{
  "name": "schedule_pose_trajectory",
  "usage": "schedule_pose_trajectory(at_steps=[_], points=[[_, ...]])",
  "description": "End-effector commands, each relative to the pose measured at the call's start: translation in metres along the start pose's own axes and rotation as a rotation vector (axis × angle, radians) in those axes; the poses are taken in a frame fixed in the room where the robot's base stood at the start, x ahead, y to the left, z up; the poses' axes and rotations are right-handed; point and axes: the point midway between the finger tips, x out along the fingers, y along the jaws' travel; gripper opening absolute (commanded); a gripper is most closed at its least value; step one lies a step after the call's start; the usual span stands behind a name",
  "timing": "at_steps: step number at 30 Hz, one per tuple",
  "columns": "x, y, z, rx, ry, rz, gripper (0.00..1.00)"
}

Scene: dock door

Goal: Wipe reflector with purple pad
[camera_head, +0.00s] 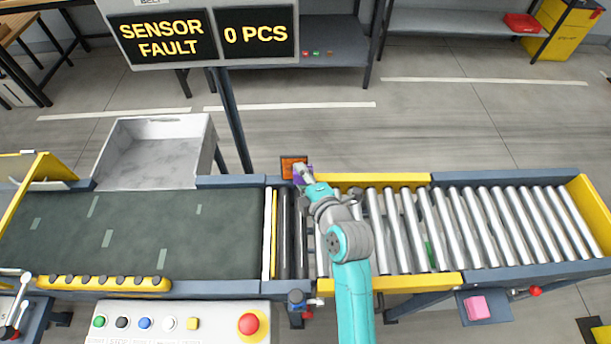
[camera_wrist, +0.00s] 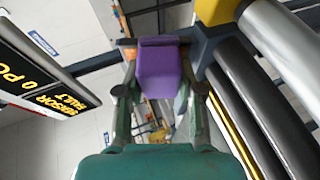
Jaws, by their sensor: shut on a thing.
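The reflector (camera_head: 292,164) is a small orange-brown square at the far edge of the conveyor, where belt and rollers meet. My gripper (camera_head: 304,178) is at its near side, shut on the purple pad (camera_head: 299,174). In the wrist view the purple pad (camera_wrist: 160,68) sits between the two fingers, and an orange-brown part of the reflector (camera_wrist: 128,53) shows beside its far end. The pad covers part of the reflector. Whether they touch, I cannot tell.
A dark belt (camera_head: 150,240) lies left and a roller conveyor (camera_head: 490,228) right. A grey bin (camera_head: 155,158) stands behind the belt. The display (camera_head: 205,35) reads "SENSOR FAULT" and "0 PCS"; its post (camera_head: 234,125) rises just left of the reflector. A button panel (camera_head: 180,322) is in front.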

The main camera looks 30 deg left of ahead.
Motion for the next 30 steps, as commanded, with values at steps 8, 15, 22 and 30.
schedule_pose_trajectory(at_steps=[8, 15, 22, 30], points=[[0.01, 0.0, -0.019, -0.001, 0.002, 0.0, 0.09], [0.013, 0.0, -0.025, -0.001, 0.001, -0.001, 0.09], [0.018, -0.001, -0.041, -0.001, 0.002, -0.002, 0.09], [0.022, 0.0, -0.054, 0.0, 0.001, 0.0, 0.09]])
